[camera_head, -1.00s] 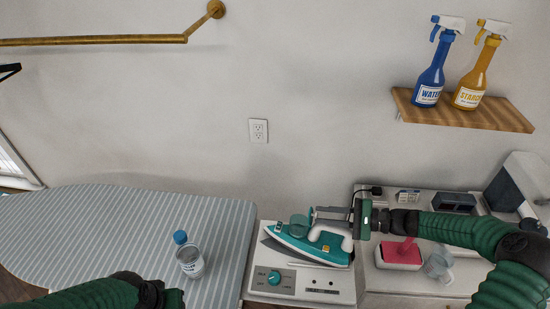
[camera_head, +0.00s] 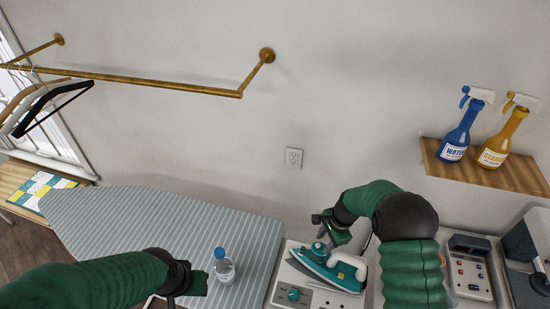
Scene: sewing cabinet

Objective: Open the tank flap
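A teal and white steam iron (camera_head: 330,268) rests on its white base station (camera_head: 287,293) at the lower middle right. A small translucent teal tank part (camera_head: 319,252) rises from the iron's upper front; its flap is too small to make out clearly. My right gripper (camera_head: 317,226) is just above this part, its fingers pointing left and apart, with nothing seen between them. I cannot tell whether it touches the tank. My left gripper (camera_head: 201,285) is at the ironing board's front, just left of a clear bottle with a blue cap (camera_head: 224,268); its fingers are not clear.
The striped ironing board (camera_head: 160,225) lies left of the station. A wooden shelf (camera_head: 485,170) holds blue (camera_head: 460,135) and yellow (camera_head: 503,138) spray bottles. A grey device (camera_head: 470,270) stands right of my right arm. A brass rail (camera_head: 150,84) with hangers is upper left.

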